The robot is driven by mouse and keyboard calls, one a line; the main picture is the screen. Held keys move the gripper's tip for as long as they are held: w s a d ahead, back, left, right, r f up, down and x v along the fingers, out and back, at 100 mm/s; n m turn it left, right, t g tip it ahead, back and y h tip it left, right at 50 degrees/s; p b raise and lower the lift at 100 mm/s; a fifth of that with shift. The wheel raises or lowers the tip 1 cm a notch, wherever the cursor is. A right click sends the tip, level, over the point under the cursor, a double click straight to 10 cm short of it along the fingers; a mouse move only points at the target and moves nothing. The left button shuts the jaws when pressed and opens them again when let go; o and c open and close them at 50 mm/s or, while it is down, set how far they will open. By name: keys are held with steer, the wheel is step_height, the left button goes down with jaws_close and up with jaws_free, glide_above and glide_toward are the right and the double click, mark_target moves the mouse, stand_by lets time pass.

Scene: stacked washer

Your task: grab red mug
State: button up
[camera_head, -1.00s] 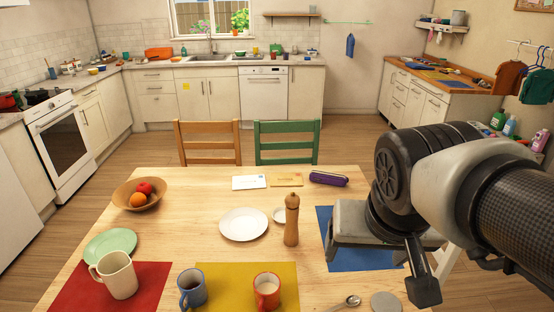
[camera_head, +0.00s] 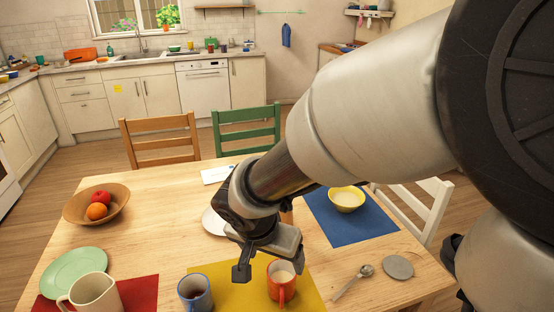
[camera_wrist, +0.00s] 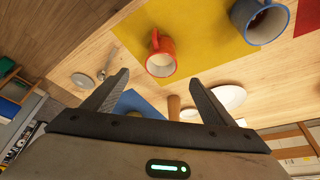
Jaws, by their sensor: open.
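The red mug (camera_head: 282,284) stands upright on the yellow placemat (camera_head: 240,296), with a pale inside and its handle toward the front. The red mug also shows in the wrist view (camera_wrist: 161,58), beyond and between the two fingers. My gripper (camera_head: 262,264) is above the table, just behind and to the left of the red mug in the head view. In the wrist view my gripper (camera_wrist: 155,92) has its fingers spread apart with nothing between them. A blue mug (camera_head: 195,293) with dark contents stands to the left of the red mug, also on the yellow mat.
A white plate (camera_head: 212,222) is partly hidden behind my arm. A yellow bowl (camera_head: 346,199) sits on a blue mat; a spoon (camera_head: 354,281) and grey disc (camera_head: 398,267) lie right of the red mug.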

steer(key=b, duration=0.3)
glide_toward(283, 277)
steer(key=shift+s+d+f, duration=0.5)
steer(key=shift+s, duration=0.05)
steer(key=shift+b+x, duration=0.65)
steer(key=shift+x, duration=2.25)
steer(key=shift+w+a, duration=0.15)
steer(key=shift+a, duration=0.05)
steer(key=shift+c, duration=0.3)
steer(key=shift+r, duration=0.1)
steer(key=c, duration=1.4)
steer(key=shift+r, duration=0.1)
